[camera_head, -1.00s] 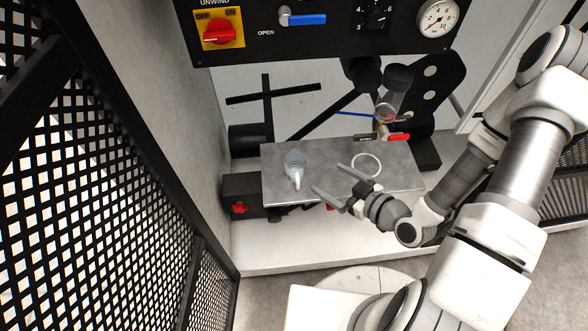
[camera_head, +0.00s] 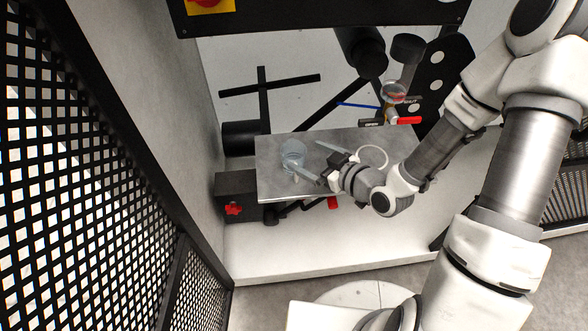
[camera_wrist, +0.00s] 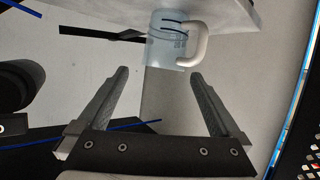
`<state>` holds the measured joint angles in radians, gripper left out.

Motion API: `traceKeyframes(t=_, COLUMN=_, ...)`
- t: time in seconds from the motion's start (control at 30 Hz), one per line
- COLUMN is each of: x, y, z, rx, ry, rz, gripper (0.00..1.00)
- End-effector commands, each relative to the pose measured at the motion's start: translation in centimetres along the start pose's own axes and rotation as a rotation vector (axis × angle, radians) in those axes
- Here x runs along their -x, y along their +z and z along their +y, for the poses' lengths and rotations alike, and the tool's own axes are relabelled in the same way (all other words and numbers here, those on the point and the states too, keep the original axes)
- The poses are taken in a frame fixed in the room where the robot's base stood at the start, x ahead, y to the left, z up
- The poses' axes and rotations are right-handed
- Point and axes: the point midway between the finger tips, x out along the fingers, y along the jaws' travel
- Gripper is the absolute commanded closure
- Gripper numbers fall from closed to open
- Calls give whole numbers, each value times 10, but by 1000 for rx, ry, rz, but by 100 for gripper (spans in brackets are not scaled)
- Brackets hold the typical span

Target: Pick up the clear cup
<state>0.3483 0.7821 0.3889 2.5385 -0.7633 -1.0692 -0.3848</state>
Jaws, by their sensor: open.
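The clear cup (camera_head: 293,153) stands on the left part of the grey metal shelf (camera_head: 275,186). In the wrist view the cup (camera_wrist: 165,48) is a bluish see-through body with dark marks and a white handle (camera_wrist: 196,42) on its right side. My gripper (camera_head: 307,158) is open, just right of the cup in the head view, with one finger overlapping the cup's lower edge there. In the wrist view my gripper (camera_wrist: 158,78) has its fingers spread wide, and the cup is beyond the tips with nothing between them. Whether a finger touches the cup I cannot tell.
A white ring (camera_head: 373,157) lies on the shelf right of my gripper, partly hidden by it. A valve with a red handle (camera_head: 408,121) and a gauge (camera_head: 394,92) stand behind the shelf's right end. A black perforated panel (camera_head: 90,170) is at the left.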

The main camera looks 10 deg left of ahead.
Motion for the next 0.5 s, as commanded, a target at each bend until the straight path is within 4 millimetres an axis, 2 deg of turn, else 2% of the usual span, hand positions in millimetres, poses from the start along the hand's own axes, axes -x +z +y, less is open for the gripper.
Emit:
traceKeyframes(t=0.2, x=-27, y=0, z=-1, rx=0, ry=-2, rz=1, gripper=0)
traceKeyframes(t=0.37, x=-36, y=0, z=-1, rx=0, ry=-2, rz=0, gripper=0)
traceKeyframes(t=0.5, x=-55, y=3, z=-5, rx=0, ry=-4, rz=2, gripper=0)
